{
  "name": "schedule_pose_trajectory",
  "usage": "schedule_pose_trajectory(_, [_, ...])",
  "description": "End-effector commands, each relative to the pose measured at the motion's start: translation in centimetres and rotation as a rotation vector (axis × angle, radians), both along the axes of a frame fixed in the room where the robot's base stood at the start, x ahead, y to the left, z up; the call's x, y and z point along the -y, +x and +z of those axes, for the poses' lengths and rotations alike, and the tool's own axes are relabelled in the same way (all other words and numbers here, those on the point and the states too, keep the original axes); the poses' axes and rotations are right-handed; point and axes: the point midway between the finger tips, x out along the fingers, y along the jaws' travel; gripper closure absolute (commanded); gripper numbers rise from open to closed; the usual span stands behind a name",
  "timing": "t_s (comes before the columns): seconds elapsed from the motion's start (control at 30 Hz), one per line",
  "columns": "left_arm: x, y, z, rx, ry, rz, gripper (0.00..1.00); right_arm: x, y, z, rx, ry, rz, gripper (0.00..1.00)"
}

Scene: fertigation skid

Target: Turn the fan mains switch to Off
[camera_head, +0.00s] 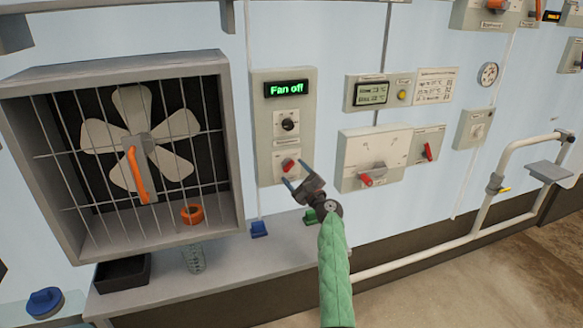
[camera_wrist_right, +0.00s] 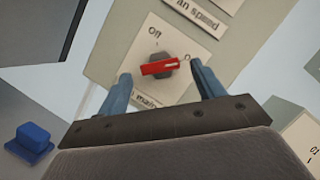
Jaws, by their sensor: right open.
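The fan mains switch (camera_head: 288,165) is a red-handled rotary knob low on the grey fan panel (camera_head: 265,100). In the right wrist view the switch (camera_wrist_right: 160,67) has its red handle lying nearly level, with a white mark at its right end toward the partly visible On label. The Off label (camera_wrist_right: 155,32) is above it. My right gripper (camera_head: 296,176) is open in front of the panel. In the wrist view its two blue fingers (camera_wrist_right: 161,73) stand left and right of the switch, with gaps. I see no contact. My left gripper is not in view.
The fan speed knob (camera_head: 288,125) is above the mains switch. A caged fan (camera_head: 140,150) juts out at left. Another red-handled switch box (camera_head: 372,150) is close on the right. A ledge (camera_head: 220,262) runs below.

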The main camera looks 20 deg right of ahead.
Motion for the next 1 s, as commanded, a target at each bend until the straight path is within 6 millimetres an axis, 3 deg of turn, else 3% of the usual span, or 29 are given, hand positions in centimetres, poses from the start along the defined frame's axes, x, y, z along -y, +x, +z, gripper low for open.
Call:
schedule_pose_trajectory(0.23, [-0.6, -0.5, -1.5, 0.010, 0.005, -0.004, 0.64, -0.6, 2.0, 0.6, 0.000, -0.001, -0.001, 0.32])
schedule_pose_trajectory(0.57, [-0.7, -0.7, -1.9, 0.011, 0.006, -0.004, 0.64, -0.7, 2.3, 0.7, 0.001, -0.002, -0.001, 0.32])
schedule_pose_trajectory(0.8, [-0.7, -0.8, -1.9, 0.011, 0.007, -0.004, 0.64, -0.7, 2.2, 0.6, 0.001, -0.002, -0.001, 0.76])
schedule_pose_trajectory(1.0, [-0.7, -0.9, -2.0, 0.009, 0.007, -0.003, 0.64, -0.7, 2.2, 0.6, 0.001, -0.009, 0.000, 0.77])
